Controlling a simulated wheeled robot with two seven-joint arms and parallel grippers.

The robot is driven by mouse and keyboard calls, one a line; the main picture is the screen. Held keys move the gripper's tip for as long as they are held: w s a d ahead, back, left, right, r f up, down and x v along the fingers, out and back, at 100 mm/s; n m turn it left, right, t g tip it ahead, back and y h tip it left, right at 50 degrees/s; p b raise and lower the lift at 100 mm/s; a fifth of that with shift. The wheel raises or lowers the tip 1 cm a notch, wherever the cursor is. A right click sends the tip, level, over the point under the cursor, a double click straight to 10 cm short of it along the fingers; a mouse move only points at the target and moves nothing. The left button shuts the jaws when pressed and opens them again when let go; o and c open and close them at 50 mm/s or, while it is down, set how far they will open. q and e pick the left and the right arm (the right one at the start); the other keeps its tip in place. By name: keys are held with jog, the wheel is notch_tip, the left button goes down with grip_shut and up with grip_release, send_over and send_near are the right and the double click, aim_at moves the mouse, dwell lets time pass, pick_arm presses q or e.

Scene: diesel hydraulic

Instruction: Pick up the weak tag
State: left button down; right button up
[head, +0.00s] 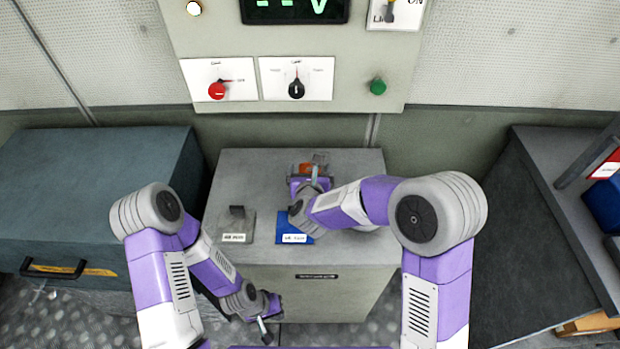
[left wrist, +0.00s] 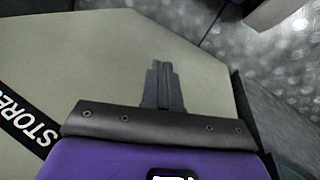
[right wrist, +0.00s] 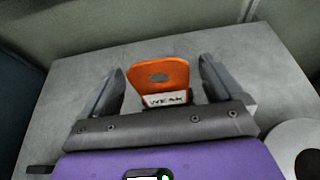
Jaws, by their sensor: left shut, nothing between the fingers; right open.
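The weak tag (right wrist: 160,78) is an orange plate with a hole and a white label reading WEAK. It stands upright on the grey cabinet top (right wrist: 55,110). In the head view the tag (head: 305,169) is partly hidden by my right gripper (head: 316,172). My left gripper (head: 266,330) is shut and empty, low before the cabinet front. Its closed fingers show in the left wrist view (left wrist: 160,80).
A grey tag on a plate (head: 236,224) and a blue plate with a white label (head: 295,228) sit on the cabinet top. A control panel (head: 300,60) with knobs hangs behind. A blue-grey case (head: 90,190) stands left; a dark bench (head: 540,220) stands right.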

jog(key=x, duration=0.2)
jog(key=shift+w+f, duration=0.15)
jog(key=shift+w, duration=0.1)
jog(key=c, duration=1)
